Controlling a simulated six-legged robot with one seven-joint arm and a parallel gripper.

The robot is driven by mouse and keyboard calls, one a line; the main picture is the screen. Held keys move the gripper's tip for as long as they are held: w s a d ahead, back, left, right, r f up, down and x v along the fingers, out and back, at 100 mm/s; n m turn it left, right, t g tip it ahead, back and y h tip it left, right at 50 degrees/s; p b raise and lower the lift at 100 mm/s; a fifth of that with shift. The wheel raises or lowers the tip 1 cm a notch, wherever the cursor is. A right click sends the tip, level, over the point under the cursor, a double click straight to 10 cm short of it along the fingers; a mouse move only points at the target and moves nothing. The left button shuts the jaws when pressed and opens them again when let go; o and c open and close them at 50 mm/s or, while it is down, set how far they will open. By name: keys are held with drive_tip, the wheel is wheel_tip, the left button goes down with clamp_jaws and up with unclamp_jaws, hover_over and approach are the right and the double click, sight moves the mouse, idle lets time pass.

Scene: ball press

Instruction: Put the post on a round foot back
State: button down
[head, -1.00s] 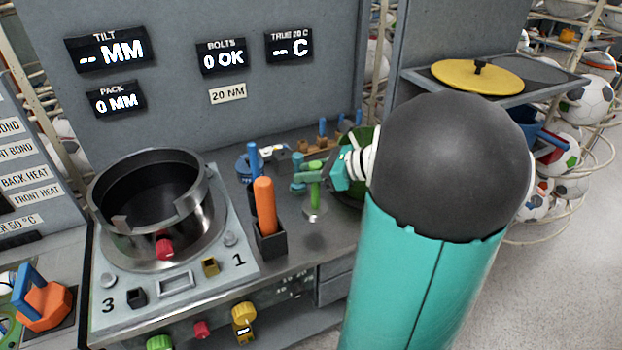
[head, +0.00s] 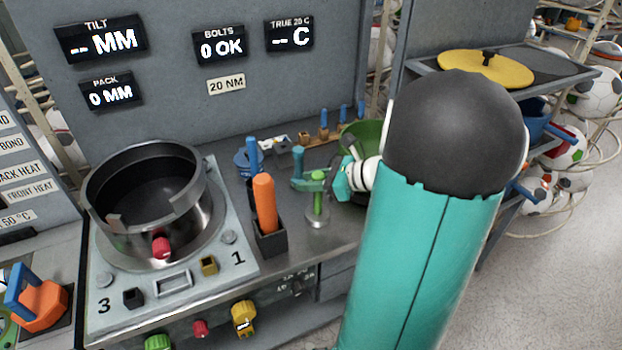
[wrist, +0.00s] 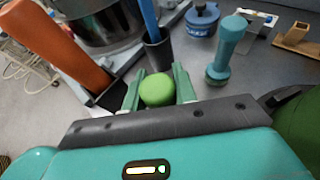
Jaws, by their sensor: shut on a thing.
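The post on a round foot is a green post (head: 318,206) with a grey round foot, upright over the front part of the grey bench in the head view. My gripper (head: 316,182) is shut on it near its top. In the wrist view the post's round green head (wrist: 157,91) sits between the two green fingers of my gripper (wrist: 157,97). The foot is hidden there. The foot is at or just above the bench top; I cannot tell whether it touches.
An orange-handled tool (head: 264,205) stands in a dark holder left of the post. A teal post (head: 297,167) stands behind it. A green bowl (head: 356,138) is partly hidden by my arm. The round steel press (head: 150,205) is at left. Bare bench lies around the foot.

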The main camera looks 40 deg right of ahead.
drive_tip(key=shift+s, duration=0.15)
drive_tip(key=c, duration=1.1)
unclamp_jaws()
drive_tip(key=shift+f, duration=0.1)
drive_tip(key=shift+s+d+r, duration=0.1)
drive_tip(key=shift+d+r, duration=0.05)
drive_tip(key=shift+r, duration=0.1)
drive_tip(key=v, duration=1.1)
drive_tip(key=shift+s, duration=0.25)
drive_tip(key=shift+d, duration=0.15)
